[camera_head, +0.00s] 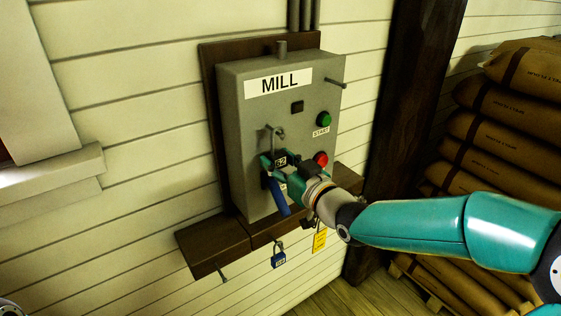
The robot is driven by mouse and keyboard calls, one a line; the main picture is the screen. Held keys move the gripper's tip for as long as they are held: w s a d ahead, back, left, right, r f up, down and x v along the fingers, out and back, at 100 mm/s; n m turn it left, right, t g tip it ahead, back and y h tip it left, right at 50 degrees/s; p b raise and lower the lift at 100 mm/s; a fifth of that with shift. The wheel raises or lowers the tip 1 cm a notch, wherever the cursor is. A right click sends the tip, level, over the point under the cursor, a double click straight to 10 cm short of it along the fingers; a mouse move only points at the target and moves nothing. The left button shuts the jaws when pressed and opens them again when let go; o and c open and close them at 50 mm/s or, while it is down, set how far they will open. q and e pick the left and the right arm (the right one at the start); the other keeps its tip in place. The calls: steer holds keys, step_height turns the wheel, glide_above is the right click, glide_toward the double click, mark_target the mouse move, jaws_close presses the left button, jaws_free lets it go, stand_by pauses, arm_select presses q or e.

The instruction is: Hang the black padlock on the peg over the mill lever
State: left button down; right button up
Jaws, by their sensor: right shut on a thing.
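My right gripper (283,164) reaches in from the right and is shut on the black padlock (280,160), which carries a small white-lettered label. The padlock's grey shackle (270,133) sticks up above the jaws, in front of the grey mill box (237,130). The blue mill lever (278,197) points down just below the jaws; its upper part is hidden by the gripper. I cannot make out the peg over the lever apart from the shackle, nor tell whether the shackle is around it.
A green button (324,119), a red button (320,159) and a side pin (336,83) are on the box. Below, a wooden ledge (213,244) has a blue padlock (278,259), a yellow tag (319,240) and a bare hook (222,277). A dark post (412,90) and stacked sacks (515,120) stand right.

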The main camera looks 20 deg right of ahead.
steer(key=o, duration=1.2)
steer(key=shift+c, duration=0.2)
steer(key=v, duration=1.2)
steer(key=a+f+m+g+h, duration=0.15)
steer(key=f+g, duration=0.25)
steer(key=f, duration=1)
steer(key=a+f+m+g, duration=0.2)
steer(key=f+g, duration=0.1)
steer(key=f, duration=1.1)
steer(key=s+a+f+m+g, duration=0.2)
steer(key=s+f+g, duration=0.7)
steer(key=s+f, duration=1)
steer(key=shift+s+a+f+m+h, duration=0.25)
steer(key=shift+s+a+m+h, duration=0.15)
steer(key=shift+s, duration=0.25)
